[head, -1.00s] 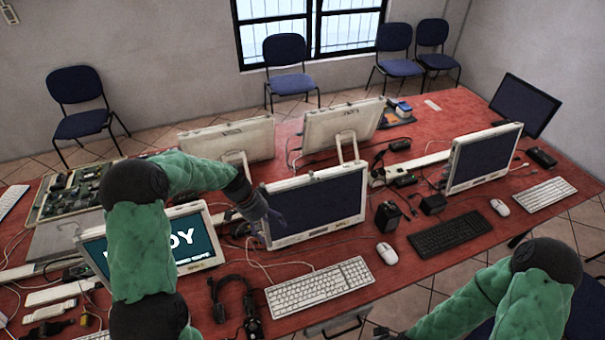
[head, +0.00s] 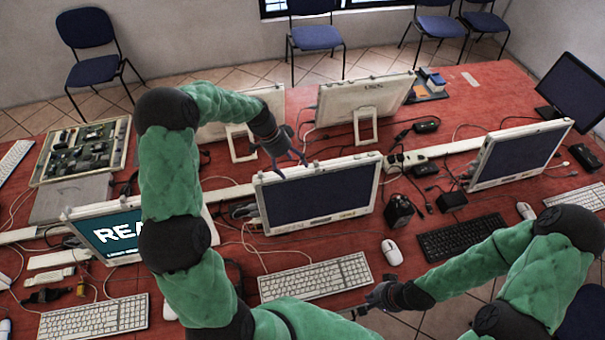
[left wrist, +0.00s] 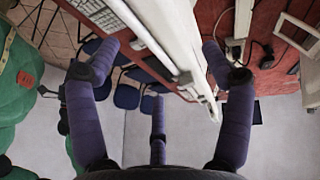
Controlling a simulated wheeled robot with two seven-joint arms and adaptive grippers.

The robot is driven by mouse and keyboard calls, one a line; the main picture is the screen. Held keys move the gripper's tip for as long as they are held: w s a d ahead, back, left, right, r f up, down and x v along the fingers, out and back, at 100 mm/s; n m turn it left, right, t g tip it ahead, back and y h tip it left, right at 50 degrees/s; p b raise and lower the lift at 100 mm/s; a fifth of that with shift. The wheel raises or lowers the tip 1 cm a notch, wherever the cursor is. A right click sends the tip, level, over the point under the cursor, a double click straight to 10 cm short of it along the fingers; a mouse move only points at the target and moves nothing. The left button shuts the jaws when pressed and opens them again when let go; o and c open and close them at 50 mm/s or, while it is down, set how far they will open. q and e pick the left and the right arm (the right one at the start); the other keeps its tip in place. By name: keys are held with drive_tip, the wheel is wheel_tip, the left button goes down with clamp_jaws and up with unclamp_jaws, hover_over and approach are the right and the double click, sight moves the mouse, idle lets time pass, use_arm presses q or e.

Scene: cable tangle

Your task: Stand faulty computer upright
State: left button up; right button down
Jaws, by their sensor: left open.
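A white-framed computer with a dark screen (head: 318,196) stands in the middle of the red table, its screen leaning back. Which computer is the faulty one cannot be told for certain; another at the left (head: 112,234) shows lit text on a teal screen, partly hidden by my left arm. My left gripper (head: 288,158) is open above the upper left of the dark-screened computer. In the left wrist view, my spread purple fingers (left wrist: 160,75) are around a long white edge, contact unclear. My right gripper (head: 362,308) is low near the table's front edge, its jaws too small to read.
A white keyboard (head: 314,277) and a mouse (head: 391,252) lie in front of the dark-screened computer. A black box (head: 399,210) and cables are at its right. Two more computers stand behind, one white (head: 366,98). An open circuit board tray (head: 82,150) is at left.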

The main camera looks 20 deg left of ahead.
sight(302, 177)
use_arm(q)
drive_tip(key=x, duration=0.6)
drive_tip(key=shift+w+p, duration=0.25)
drive_tip(key=shift+p, duration=0.05)
drive_tip(key=shift+d+f, duration=0.2)
drive_tip(key=shift+f, duration=0.15)
drive_tip(key=shift+w+d+f, duration=0.1)
drive_tip(key=shift+d+f, duration=0.05)
drive_tip(key=shift+f, duration=0.35)
